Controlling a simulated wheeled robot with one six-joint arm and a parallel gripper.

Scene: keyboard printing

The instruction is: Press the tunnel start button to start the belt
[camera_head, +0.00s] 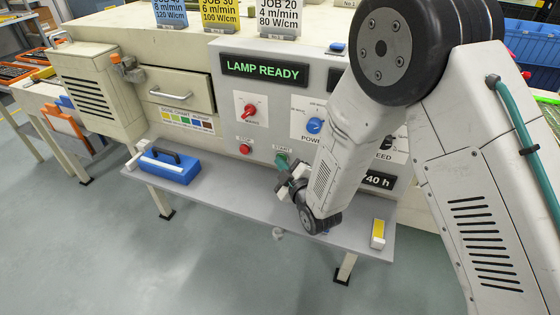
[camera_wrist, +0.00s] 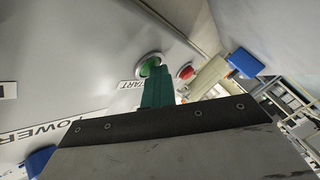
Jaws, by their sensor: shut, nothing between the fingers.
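The green start button (camera_head: 281,160) is on the grey front panel (camera_head: 225,105), under a label that reads START. In the wrist view the button (camera_wrist: 150,67) sits in a pale ring just beyond my fingertips. My gripper (camera_head: 283,180) is shut and empty, its teal fingers (camera_wrist: 157,90) pointing at the panel. The fingertips overlap the button's lower edge in the wrist view; I cannot tell whether they touch it. The green-lettered display (camera_head: 264,70) reads LAMP READY.
A red stop button (camera_head: 244,149) is left of the start button. A red switch (camera_head: 250,110) and blue power knob (camera_head: 314,126) are above. On the grey shelf (camera_head: 235,190) lie a blue tool (camera_head: 170,167) and a yellow-white block (camera_head: 378,233). My arm hides some right-hand controls.

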